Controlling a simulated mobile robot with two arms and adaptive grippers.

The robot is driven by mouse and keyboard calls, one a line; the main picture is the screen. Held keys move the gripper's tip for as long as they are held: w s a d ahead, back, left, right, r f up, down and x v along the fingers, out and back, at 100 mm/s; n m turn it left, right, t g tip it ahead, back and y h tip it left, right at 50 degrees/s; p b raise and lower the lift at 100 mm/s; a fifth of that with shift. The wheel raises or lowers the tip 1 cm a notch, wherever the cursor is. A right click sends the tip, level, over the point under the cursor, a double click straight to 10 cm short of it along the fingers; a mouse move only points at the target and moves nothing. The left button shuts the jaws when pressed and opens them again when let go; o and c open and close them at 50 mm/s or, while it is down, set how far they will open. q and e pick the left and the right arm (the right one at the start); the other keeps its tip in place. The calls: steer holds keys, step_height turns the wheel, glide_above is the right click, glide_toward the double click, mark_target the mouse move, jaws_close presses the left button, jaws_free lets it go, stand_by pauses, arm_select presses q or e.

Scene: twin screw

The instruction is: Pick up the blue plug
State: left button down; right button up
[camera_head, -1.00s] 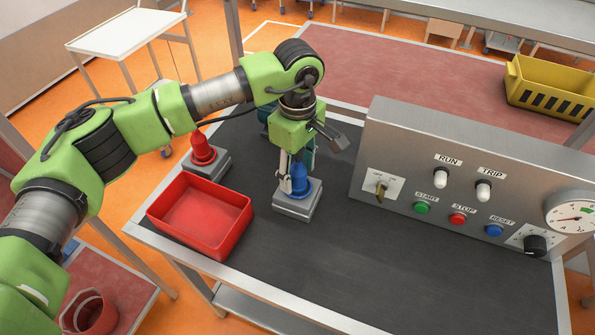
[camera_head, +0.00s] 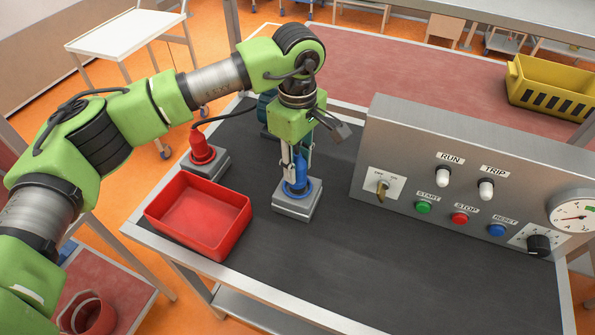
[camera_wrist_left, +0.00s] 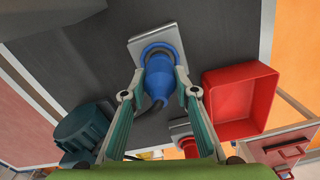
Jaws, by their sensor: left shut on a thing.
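The blue plug (camera_head: 301,164) stands upright at the blue socket ring on a grey metal base (camera_head: 297,208), on the dark table top. My left gripper (camera_head: 297,180) points down from above and is shut on the plug, one finger on each side. In the left wrist view, the plug (camera_wrist_left: 159,76) is between the two fingertips (camera_wrist_left: 160,88), with the square base behind it. I cannot tell whether the plug has come up from its socket. My right gripper is not in view.
A red tray (camera_head: 240,228) and a red plug (camera_head: 202,147) on its own base are to the left. A grey control panel (camera_head: 400,150) with switches and buttons stands to the right. A dark teal machine (camera_wrist_left: 85,132) is close behind my gripper. The front of the table is clear.

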arm_select(q)
steer(key=s+a+r+b, duration=0.1)
steer(key=s+a+r, duration=0.3)
steer(key=s+r, duration=0.9)
steer(key=shift+s+a+r+b, duration=0.2)
steer(key=shift+r+b, duration=0.2)
steer(key=shift+r, duration=1.7)
steer(key=shift+f, duration=0.1)
